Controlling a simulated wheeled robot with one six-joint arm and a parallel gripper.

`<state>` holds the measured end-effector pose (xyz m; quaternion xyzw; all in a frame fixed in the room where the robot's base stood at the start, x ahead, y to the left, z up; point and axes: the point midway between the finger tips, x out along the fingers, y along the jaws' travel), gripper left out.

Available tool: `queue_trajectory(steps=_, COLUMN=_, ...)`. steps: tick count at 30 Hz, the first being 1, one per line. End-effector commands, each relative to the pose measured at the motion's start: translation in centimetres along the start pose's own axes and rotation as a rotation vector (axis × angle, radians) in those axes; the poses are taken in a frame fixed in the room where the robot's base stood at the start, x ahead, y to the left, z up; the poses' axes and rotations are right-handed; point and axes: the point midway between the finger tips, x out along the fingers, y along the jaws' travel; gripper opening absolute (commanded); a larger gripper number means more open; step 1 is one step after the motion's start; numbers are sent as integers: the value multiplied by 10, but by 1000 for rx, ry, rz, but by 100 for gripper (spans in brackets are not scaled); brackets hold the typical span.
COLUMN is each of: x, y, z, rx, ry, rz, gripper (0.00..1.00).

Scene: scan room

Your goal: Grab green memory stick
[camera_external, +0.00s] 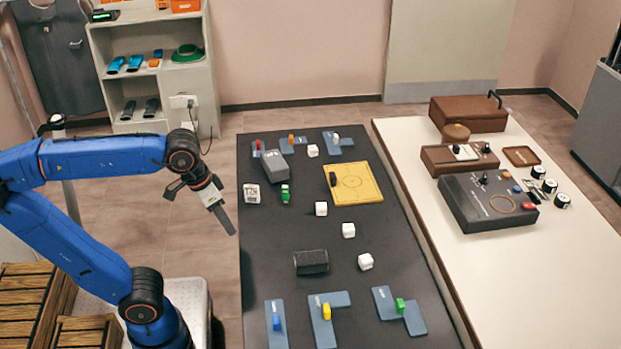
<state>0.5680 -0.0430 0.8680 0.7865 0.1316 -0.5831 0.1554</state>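Two small green things lie on the dark table (345,285). One green block (400,305) stands on a blue-grey angled plate (411,318) at the front right. Another small green piece with a darker top (285,193) lies at the back left, in front of a grey box. Which of them is the memory stick I cannot tell at this size. My gripper (224,217) hangs just off the table's left edge, pointing down and right, apart from both green things. Its fingers are seen edge-on, so their gap is hidden. I see nothing held in it.
Blue and yellow blocks stand on similar plates (277,342) at the front. A cream table (540,270) with devices is at right.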

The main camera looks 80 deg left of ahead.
Motion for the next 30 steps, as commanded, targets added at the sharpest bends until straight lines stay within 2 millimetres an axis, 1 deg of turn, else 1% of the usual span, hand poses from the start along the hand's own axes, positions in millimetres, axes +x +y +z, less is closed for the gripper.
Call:
queue_trajectory(steps=1, x=-9, y=1, z=-19, rx=-58, ry=-16, rz=-10, gripper=39)
queue_trajectory(steps=9, x=-53, y=1, z=-106, rx=-374, ry=-92, rz=-69, gripper=39)
queue_trajectory(steps=18, x=-85, y=-12, z=-198, rx=-722, ry=-165, rz=-151, gripper=39)
queue_trajectory(steps=21, x=-91, y=-18, z=-222, rx=-821, ry=-184, rz=-178, gripper=39)
queue_trajectory(steps=24, x=-96, y=-23, z=-240, rx=-896, ry=-197, rz=-199, gripper=39)
queue_trajectory(steps=27, x=-98, y=-27, z=-251, rx=-942, ry=-205, rz=-212, gripper=39)
queue_trajectory(steps=30, x=-97, y=-28, z=-254, rx=-963, ry=-209, rz=-219, gripper=39)
